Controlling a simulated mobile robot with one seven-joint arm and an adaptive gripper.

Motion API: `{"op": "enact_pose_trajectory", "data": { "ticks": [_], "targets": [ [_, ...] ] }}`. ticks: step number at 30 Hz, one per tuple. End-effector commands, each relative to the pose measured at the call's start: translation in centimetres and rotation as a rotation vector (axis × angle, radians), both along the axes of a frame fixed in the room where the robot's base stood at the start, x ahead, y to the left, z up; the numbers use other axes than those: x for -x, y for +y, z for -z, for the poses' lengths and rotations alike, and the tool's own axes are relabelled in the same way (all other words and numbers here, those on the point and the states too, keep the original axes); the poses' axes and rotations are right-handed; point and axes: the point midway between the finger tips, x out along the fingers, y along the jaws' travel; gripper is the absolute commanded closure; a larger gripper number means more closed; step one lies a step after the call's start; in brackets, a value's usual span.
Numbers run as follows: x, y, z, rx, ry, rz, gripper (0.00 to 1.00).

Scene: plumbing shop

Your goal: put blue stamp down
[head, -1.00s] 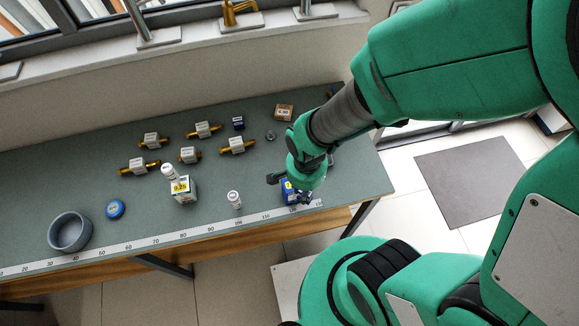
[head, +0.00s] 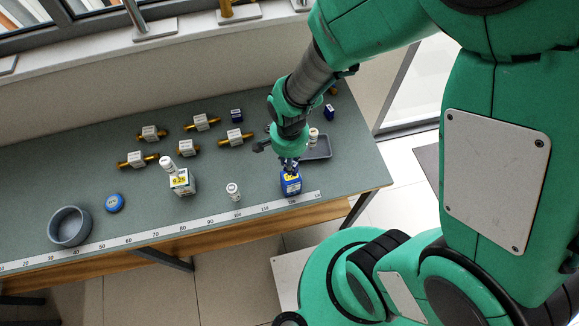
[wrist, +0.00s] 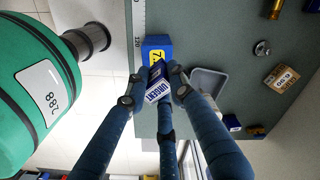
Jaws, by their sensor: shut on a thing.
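My gripper (wrist: 158,90) is shut on a small blue stamp (wrist: 157,84) with a white face reading URGENT, seen in the wrist view. The stamp sits tilted between the fingers. It overlaps a blue box (wrist: 156,43) with a yellow label; I cannot tell whether they touch. In the head view, my gripper (head: 289,161) is right over that blue box (head: 291,184), which stands near the front edge of the bench at its right end. The held stamp is mostly hidden there by the fingers.
A grey tray (head: 319,149) lies just behind the box. A small white bottle (head: 233,190) and a white carton (head: 182,182) stand to the left. Several brass fittings (head: 201,122) and another small blue block (head: 236,114) lie farther back. A measuring strip (head: 180,229) runs along the front.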

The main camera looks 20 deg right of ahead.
Motion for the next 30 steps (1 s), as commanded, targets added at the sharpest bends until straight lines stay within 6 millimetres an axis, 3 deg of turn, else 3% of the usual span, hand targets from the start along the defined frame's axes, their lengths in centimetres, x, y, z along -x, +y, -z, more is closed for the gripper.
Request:
{"op": "enact_pose_trajectory", "data": {
  "ticks": [11, 25, 26, 28, 30],
  "targets": [
    [0.1, 0.0, 3.3, 0.001, 0.002, 0.000, 1.00],
    [0.0, 0.0, 3.8, 0.000, 0.000, 0.000, 1.00],
    [0.0, 0.0, 3.8, 0.000, 0.000, 0.000, 0.75],
    [0.0, 0.0, 3.7, 0.000, 0.000, 0.000, 0.61],
    [0.0, 0.0, 3.7, 0.000, 0.000, 0.000, 0.58]
  ]
}}
